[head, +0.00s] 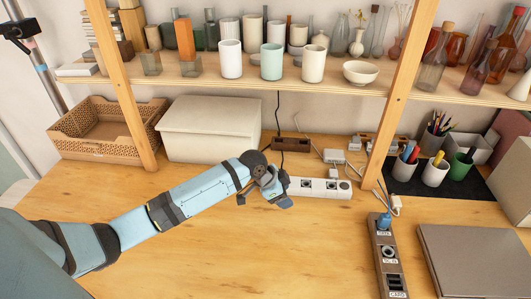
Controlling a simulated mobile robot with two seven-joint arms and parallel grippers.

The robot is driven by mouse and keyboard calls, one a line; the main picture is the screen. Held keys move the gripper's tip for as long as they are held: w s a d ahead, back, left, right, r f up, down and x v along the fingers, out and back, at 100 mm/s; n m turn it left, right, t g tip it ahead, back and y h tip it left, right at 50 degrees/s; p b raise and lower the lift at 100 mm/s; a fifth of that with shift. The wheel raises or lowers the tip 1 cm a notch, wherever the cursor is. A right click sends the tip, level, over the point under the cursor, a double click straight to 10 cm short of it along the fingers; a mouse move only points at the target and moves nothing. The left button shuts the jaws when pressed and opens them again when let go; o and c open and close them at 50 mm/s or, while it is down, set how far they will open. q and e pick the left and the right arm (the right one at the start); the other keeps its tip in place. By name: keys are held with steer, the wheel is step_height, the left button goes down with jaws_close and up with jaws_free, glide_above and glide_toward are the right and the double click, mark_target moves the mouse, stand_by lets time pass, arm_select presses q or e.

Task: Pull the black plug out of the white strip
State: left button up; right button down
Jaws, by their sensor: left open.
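The white strip (325,188) lies on the wooden table near the middle, with dark sockets along its top. My left gripper (281,191) is at the strip's left end and covers part of it. The gripper is open. A black cord (279,128) hangs from the shelf and runs down behind the gripper. The black plug cannot be made out; the gripper hides the place where the cord comes down. My right gripper is not in view.
A brown block (292,144) and a white adapter (334,156) sit behind the strip. A shelf post (385,137) stands to its right. A grey panel (387,259) with a blue plug (384,222) and a laptop (470,262) lie at front right. The front middle of the table is clear.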

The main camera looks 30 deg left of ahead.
arm_select(q)
steer(key=w+a+r+m+g+b, duration=0.35)
steer(key=w+a+r, duration=0.25)
steer(key=a+r, duration=0.5)
steer(key=shift+n+t+y, duration=0.4)
steer(key=shift+n+t, duration=0.05)
steer(key=x, duration=0.4)
steer(key=b+x, duration=0.1)
steer(key=x, duration=0.3)
steer(key=d+x, duration=0.1)
steer(key=x, duration=0.3)
steer(key=shift+r+b, duration=0.1)
steer(key=shift+b, duration=0.3)
steer(key=shift+w+d+f, duration=0.15)
steer(key=shift+f, duration=0.3)
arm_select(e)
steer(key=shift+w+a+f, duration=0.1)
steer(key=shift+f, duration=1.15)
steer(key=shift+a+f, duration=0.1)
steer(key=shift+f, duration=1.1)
arm_select(q)
jaws_close()
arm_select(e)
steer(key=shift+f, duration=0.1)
arm_select(q)
steer(key=shift+r+p, duration=0.2)
steer(key=shift+p, duration=0.4)
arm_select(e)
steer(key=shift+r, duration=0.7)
